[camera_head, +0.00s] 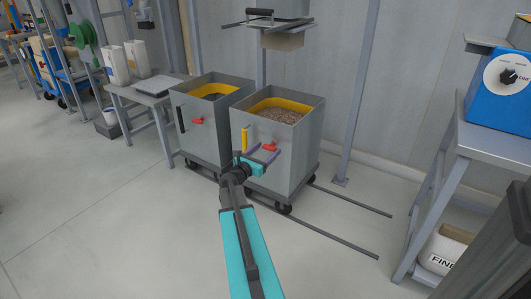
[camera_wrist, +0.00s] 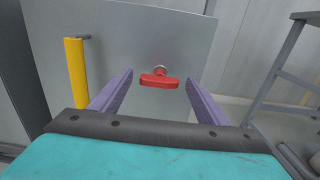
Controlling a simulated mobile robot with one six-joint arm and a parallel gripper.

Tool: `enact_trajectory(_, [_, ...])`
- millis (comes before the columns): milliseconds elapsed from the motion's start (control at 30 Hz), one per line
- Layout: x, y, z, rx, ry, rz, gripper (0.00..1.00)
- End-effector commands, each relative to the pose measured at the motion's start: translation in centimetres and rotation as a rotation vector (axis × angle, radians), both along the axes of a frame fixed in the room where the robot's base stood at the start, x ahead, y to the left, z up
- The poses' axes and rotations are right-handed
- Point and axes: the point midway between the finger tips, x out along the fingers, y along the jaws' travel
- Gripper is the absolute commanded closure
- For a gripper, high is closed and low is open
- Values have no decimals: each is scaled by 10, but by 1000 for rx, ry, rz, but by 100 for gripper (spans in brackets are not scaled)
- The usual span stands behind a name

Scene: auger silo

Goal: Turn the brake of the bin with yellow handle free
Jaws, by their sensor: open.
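The bin with the yellow handle (camera_head: 306,152) is a grey wheeled box, the right one of two, filled with brown grains. Its upright yellow handle (camera_head: 244,139) is on the left of its front face, and it also shows in the wrist view (camera_wrist: 76,74). The red brake knob (camera_wrist: 159,79) has its bar lying about level; it also shows in the head view (camera_head: 270,147). My gripper (camera_wrist: 156,82) is open and empty, its purple fingers pointing at the bin's front. The knob appears between the fingertips, beyond them; contact cannot be told.
A second grey bin (camera_head: 197,142) with a dark handle and red knob stands close on the left. Floor rails (camera_head: 345,238) run to the right. A table (camera_head: 480,139) with a blue dial box (camera_head: 497,92) stands at the right. The front left floor is clear.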

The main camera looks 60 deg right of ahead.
Motion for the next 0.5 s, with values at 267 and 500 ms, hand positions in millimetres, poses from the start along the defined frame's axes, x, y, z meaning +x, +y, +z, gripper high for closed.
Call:
enact_trajectory(267, [0,-1,0,0,0,0,31])
enact_trajectory(500, [0,-1,0,0,0,0,67])
